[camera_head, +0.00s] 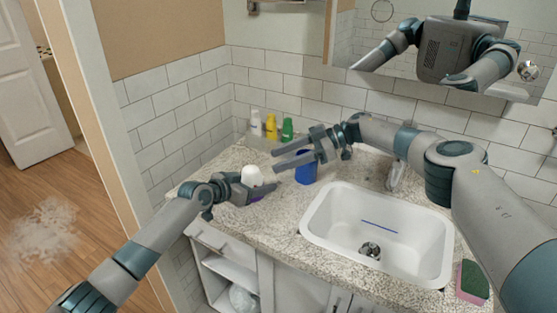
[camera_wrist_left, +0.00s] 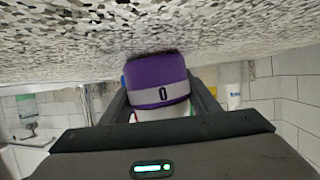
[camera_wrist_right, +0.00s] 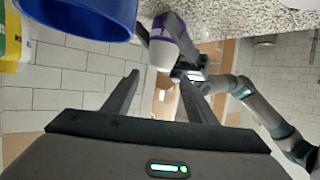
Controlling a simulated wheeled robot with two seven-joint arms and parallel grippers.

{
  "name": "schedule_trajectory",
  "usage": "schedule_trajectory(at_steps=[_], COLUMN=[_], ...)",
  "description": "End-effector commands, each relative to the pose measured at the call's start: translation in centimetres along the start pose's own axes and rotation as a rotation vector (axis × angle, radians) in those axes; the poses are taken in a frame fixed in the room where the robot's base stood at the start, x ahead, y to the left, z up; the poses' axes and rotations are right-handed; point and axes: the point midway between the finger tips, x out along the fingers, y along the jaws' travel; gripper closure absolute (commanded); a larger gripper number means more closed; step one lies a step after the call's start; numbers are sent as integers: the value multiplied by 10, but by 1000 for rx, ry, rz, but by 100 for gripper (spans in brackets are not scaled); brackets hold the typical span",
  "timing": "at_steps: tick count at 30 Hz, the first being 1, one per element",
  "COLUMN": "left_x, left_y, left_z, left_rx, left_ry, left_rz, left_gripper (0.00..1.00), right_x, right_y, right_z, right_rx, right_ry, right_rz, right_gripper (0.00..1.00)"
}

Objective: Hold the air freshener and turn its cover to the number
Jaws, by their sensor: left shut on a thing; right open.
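The air freshener (camera_head: 252,174) stands on the speckled counter near its left front edge. It has a white cover above a purple base (camera_wrist_left: 157,72). A grey band on it shows a "0" in the left wrist view. My left gripper (camera_head: 262,190) is shut on the air freshener, one finger on each side. My right gripper (camera_head: 275,160) is open and empty, just above and right of the white cover, with its fingers pointing left. In the right wrist view the air freshener (camera_wrist_right: 172,38) lies beyond the fingertips, and my left gripper is beside it.
A blue cup (camera_head: 306,172) stands close by my right gripper. White, yellow (camera_head: 271,127) and green (camera_head: 287,130) bottles stand at the back wall. A white sink (camera_head: 330,229) takes up the right side, with a faucet (camera_head: 396,174) behind and a sponge (camera_head: 473,279) at the far right.

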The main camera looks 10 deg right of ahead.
Motion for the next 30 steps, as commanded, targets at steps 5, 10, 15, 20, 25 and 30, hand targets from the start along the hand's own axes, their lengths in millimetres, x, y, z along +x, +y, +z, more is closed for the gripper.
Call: schedule_trajectory(at_steps=[5,10,15,20,25,30], left_x=[0,0,0,0,0,0], left_y=[0,0,0,0,0,0], left_z=[2,2,1,1,1,1], left_rx=[-1,-1,-1,-1,-1,-1], left_ry=[-3,-2,-2,-2,-2,-2], left_rz=[-1,-1,0,0,0,0], left_gripper=[74,74,74,74,74,74], right_x=[0,3,12,23,32,36], right_y=[0,-3,-13,-29,-45,-54], right_z=[0,-1,-5,-11,-19,-30], right_rx=[-1,-39,-191,-466,-857,-1275], right_ry=[0,-11,-52,-117,-192,-258], right_rz=[0,-12,-61,-150,-282,-435], right_gripper=[47,47,47,47,47,47])
